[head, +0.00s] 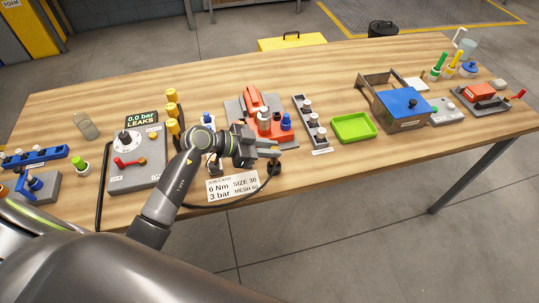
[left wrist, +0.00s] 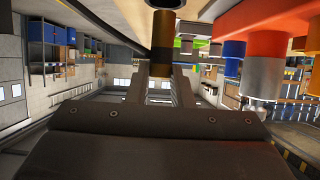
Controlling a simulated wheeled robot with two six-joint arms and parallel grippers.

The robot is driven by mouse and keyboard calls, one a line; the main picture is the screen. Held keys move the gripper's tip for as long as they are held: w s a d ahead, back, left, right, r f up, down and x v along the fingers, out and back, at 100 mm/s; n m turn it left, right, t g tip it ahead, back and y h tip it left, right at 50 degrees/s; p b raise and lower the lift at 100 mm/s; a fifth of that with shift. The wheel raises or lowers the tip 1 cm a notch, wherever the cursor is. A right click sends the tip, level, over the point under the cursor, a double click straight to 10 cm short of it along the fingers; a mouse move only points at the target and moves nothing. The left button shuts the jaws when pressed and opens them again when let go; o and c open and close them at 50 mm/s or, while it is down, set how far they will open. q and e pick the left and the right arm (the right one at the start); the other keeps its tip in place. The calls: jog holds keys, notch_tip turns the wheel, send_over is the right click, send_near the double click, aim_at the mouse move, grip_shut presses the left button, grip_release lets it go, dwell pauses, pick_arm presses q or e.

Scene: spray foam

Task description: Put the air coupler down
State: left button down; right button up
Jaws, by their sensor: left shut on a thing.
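My left gripper (head: 272,148) is over the front middle of the wooden table, beside the red-orange spray foam assembly. It is shut on the air coupler, a small dark piece (head: 273,168) at the end of a black hose, just below the fingers near the table's front edge. In the left wrist view the coupler shows as a brass-and-dark cylinder (left wrist: 163,45) between the fingertips (left wrist: 161,82). Whether the coupler touches the table I cannot tell. My right gripper is not in view.
The red-orange assembly (head: 251,99) stands just behind the gripper. A job card (head: 232,188) lies at the front edge. A grey tray with several fittings (head: 302,110) and a green tray (head: 354,127) are to the right. The gauge box (head: 150,177) is left.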

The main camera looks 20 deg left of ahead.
pick_arm(q)
jog(key=shift+f, duration=1.6)
jog(key=c, duration=1.3)
grip_release()
jog(key=b+v, duration=0.1)
jog(key=v, duration=1.1)
